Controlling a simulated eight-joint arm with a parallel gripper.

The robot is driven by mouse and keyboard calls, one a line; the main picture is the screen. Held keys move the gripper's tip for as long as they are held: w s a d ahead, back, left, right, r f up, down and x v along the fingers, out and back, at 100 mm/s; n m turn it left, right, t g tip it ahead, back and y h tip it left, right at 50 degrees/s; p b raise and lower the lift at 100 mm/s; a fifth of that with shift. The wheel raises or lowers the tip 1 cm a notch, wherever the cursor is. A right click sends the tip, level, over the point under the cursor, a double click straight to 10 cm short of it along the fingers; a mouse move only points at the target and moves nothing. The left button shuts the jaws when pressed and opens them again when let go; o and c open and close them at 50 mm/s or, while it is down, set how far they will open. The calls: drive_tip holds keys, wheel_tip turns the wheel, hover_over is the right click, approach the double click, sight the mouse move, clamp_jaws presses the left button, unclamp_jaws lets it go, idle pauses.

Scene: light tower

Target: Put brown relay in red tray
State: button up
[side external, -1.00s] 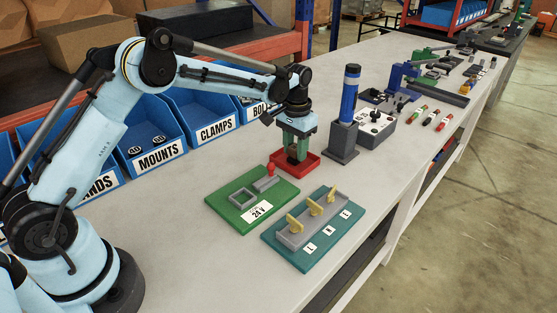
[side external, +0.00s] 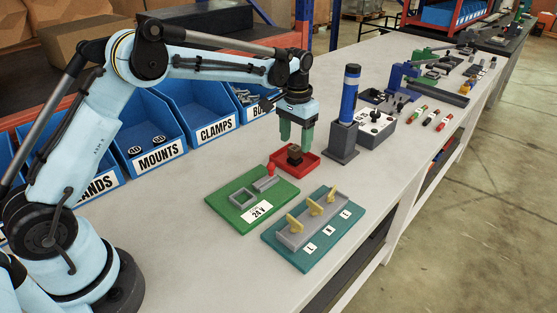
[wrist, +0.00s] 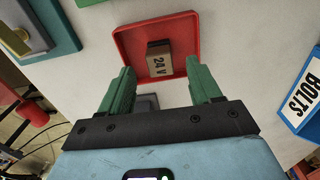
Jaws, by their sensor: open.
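The brown relay (side external: 295,154) sits inside the red tray (side external: 309,169) on the bench. In the wrist view the relay (wrist: 159,58) shows a 24 V label, and bare tray floor surrounds it within the tray (wrist: 126,38). My gripper (side external: 296,142) is above the tray with its green fingers apart and nothing between them. In the wrist view the two fingertips of my gripper (wrist: 162,82) stand wide to either side, clear of the relay.
A green board (side external: 236,215) marked 24 V, with a grey square socket, lies in front of the tray. A teal board (side external: 301,256) with yellow levers is beside it. A blue light tower (side external: 350,95) stands right of the tray. Blue bins (side external: 206,113) line the back.

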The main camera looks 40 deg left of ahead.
sight(295, 148)
drive_tip(key=s+r+t, duration=0.1)
drive_tip(key=s+r, duration=0.2)
drive_tip(key=r, duration=0.4)
drive_tip(key=s+r+t, duration=0.1)
drive_tip(key=s+r, duration=0.2)
drive_tip(key=r, duration=0.3)
drive_tip(key=s+f+t, duration=0.2)
drive_tip(key=s, duration=0.7)
drive_tip(key=s+d+f+t, duration=0.1)
drive_tip(key=s+f+t, duration=0.1)
drive_tip(key=s, duration=0.6)
drive_tip(key=shift+s+d+f+t, duration=0.25)
drive_tip(key=shift+s+f+t, duration=0.15)
drive_tip(key=shift+t, duration=0.2)
